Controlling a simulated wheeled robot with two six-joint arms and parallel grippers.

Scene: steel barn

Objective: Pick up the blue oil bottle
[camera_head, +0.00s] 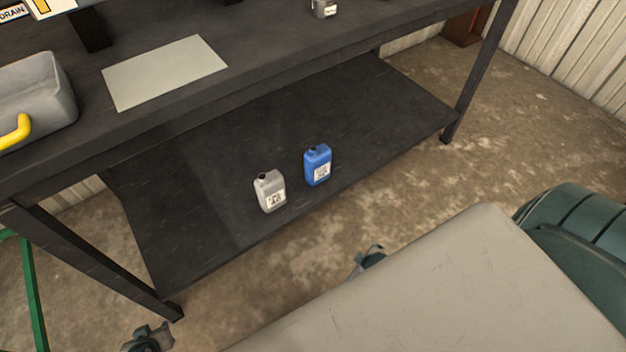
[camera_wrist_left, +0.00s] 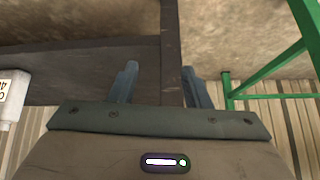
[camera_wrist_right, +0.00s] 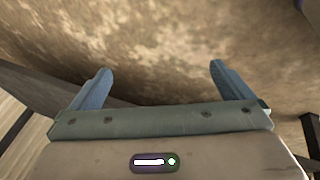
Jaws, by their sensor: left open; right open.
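The blue oil bottle (camera_head: 317,166) stands upright on the lower shelf of the workbench, near its front edge, with a white label facing front. A grey bottle (camera_head: 268,190) of like shape stands just left of it. My left gripper (camera_head: 148,340) is at the bottom left, in front of the bench, well apart from the blue bottle; its open jaws (camera_wrist_left: 158,75) are empty. My right gripper (camera_head: 372,256) shows in part beyond my body's edge, in front of the shelf; its jaws (camera_wrist_right: 160,70) are open and empty over the floor. The blue bottle shows in neither wrist view.
The dark lower shelf (camera_head: 385,105) is otherwise bare. The bench top (camera_head: 270,40) overhangs it, with a grey sheet (camera_head: 165,72) and a grey bin (camera_head: 45,90) on it. A bench leg (camera_head: 100,262) stands near my left gripper. A green frame (camera_head: 30,290) is farther left.

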